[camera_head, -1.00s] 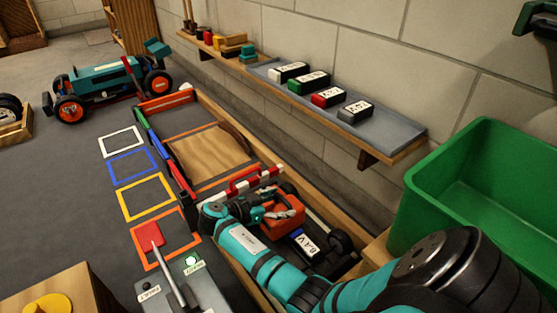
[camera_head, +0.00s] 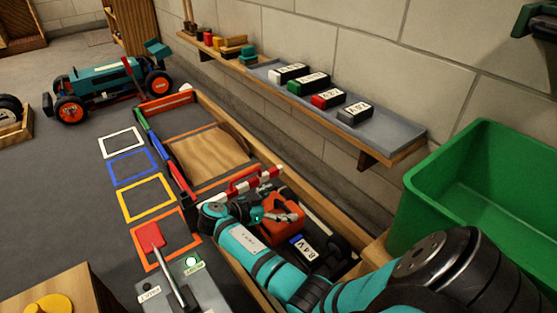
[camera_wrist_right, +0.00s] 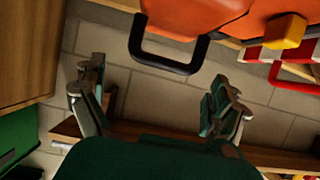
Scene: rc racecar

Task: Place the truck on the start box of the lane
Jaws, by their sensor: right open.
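The truck (camera_head: 284,224) has an orange body, a black chassis and a plate reading B4V. It sits at the near end of the wood-edged lane (camera_head: 240,133), partly hidden by my right arm. My right gripper (camera_head: 268,216) is beside the orange body. In the right wrist view my gripper (camera_wrist_right: 155,88) is open with nothing between its fingers. The orange body (camera_wrist_right: 200,15) and its black loop bar are above the fingers in that picture. I cannot make out the start box's outline under the truck. My left gripper is not in view.
A red-and-white barrier (camera_head: 248,183) crosses the lane beyond the truck. A red lever (camera_head: 150,237) on a grey control box (camera_head: 190,286) stands left of it. A green bin (camera_head: 450,190) is at right. A wall shelf (camera_head: 395,140) holds labelled blocks.

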